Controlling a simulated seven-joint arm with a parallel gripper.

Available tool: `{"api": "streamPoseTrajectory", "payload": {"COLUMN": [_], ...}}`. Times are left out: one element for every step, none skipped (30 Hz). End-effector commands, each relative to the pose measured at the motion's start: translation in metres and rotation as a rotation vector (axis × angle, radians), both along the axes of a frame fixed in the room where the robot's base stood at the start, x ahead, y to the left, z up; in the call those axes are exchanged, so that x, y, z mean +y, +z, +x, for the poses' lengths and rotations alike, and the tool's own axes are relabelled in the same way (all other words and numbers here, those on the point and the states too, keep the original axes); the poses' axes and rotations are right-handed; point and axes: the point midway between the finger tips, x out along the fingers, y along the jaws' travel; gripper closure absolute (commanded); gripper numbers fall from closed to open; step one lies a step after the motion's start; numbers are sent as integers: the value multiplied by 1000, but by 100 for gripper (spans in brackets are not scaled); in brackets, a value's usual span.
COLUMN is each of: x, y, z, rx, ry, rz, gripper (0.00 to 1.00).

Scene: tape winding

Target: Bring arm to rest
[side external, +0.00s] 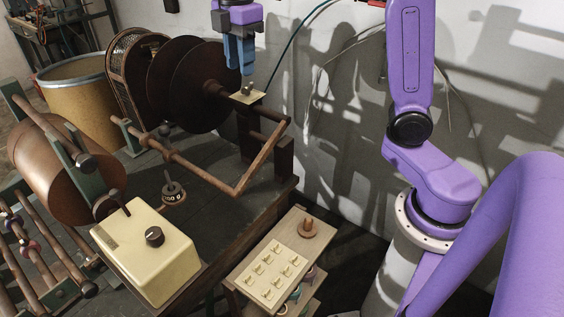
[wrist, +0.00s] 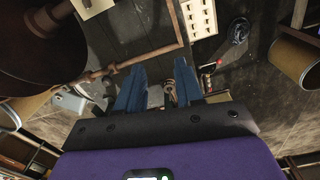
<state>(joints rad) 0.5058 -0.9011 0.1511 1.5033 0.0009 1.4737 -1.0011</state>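My gripper (side external: 240,70) hangs pointing down at the top of the side view, with two blue fingers under a purple wrist. In the wrist view my gripper (wrist: 160,85) shows its blue fingers spread apart, with nothing clearly held between them. A small pale plate with a metal piece (side external: 248,96) sits just below the fingertips in the side view, on the machine's back right corner. The fingertips look apart from it, though the exact gap is hard to tell. The middle of my arm is out of the side view.
A large brown reel (side external: 190,85) stands left of my gripper. A wooden bar frame (side external: 215,172) runs across the dark machine top. A cream box with a black knob (side external: 145,255) is in front. A stand with a cream board of several clips (side external: 272,267) is at lower right.

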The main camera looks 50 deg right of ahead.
Motion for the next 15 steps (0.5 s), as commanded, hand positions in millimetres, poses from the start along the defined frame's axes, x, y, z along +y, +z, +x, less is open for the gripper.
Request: {"api": "streamPoseTrajectory", "payload": {"x": [7, 11, 15, 18, 21, 24, 26, 27, 28, 29, 29, 28, 28, 27, 25], "y": [-7, -11, -17, -21, -26, -32, -36, -41, -47, -52, -57, -64, -69, -74, -81], "z": [-16, -25, -37, -46, -56, -68, -78, -88, -101, -111, -121, -135, -145, -155, -169], "rx": [1, 1, 0, 0, 0, -1, 0, 0, -2, -2, -1, -1, -2, -1, 0], "ry": [-10, -21, -34, -46, -56, -70, -80, -91, -106, -116, -126, -142, -151, -162, -176], "rz": [0, 1, 2, 3, 4, 6, 6, 7, 8, 9, 9, 11, 12, 13, 14], "gripper": [64, 64, 64, 64, 64, 64, 64, 64, 64, 64, 64, 64, 64, 64, 64]}}
